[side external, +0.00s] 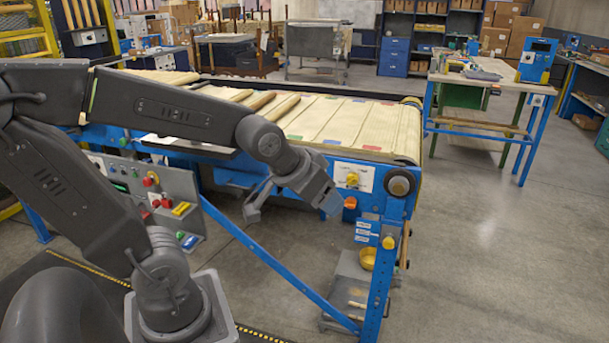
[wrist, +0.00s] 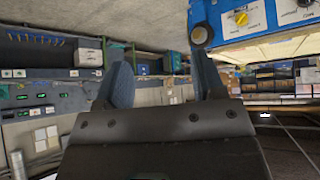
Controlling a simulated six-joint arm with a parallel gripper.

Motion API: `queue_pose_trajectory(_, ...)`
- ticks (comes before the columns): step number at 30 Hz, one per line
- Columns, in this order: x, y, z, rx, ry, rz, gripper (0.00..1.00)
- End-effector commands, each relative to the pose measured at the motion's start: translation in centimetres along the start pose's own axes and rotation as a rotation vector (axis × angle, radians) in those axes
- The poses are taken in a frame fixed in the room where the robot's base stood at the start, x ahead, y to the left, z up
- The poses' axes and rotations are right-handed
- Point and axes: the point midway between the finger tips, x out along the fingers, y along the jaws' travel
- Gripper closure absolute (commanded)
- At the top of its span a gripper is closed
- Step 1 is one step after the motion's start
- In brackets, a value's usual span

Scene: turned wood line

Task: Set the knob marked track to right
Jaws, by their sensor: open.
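A yellow knob (side external: 352,179) sits on a white plate on the blue end frame of the belt conveyor (side external: 350,128). It also shows near the top of the wrist view (wrist: 241,18), beyond my right finger. The plate's lettering is too small to read, and I cannot tell which way the knob points. My gripper (side external: 291,208) is left of the plate and lower, with its fingers spread and nothing between them. In the wrist view my gripper (wrist: 164,82) shows both blue fingertips wide apart, clear of the knob.
A grey control panel (side external: 160,200) with red, yellow and green controls stands left of my gripper. A dark roller end (side external: 400,184) and an orange part (side external: 350,203) are close to the knob. A blue leg and diagonal brace stand below. The floor at right is clear.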

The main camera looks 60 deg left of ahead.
Motion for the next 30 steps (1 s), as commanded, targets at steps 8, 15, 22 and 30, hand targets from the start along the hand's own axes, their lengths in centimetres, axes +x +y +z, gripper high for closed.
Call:
queue_pose_trajectory(8,10.1,-7.4,-4.7,-0.206,0.264,-0.126,0.37)
queue_pose_trajectory(15,16.0,-15.3,-4.6,-0.343,0.511,-0.254,0.37)
queue_pose_trajectory(22,18.9,-22.2,-0.8,-0.429,0.744,-0.39,0.37)
queue_pose_trajectory(30,19.1,-25.7,3.3,-0.459,0.92,-0.488,0.37)
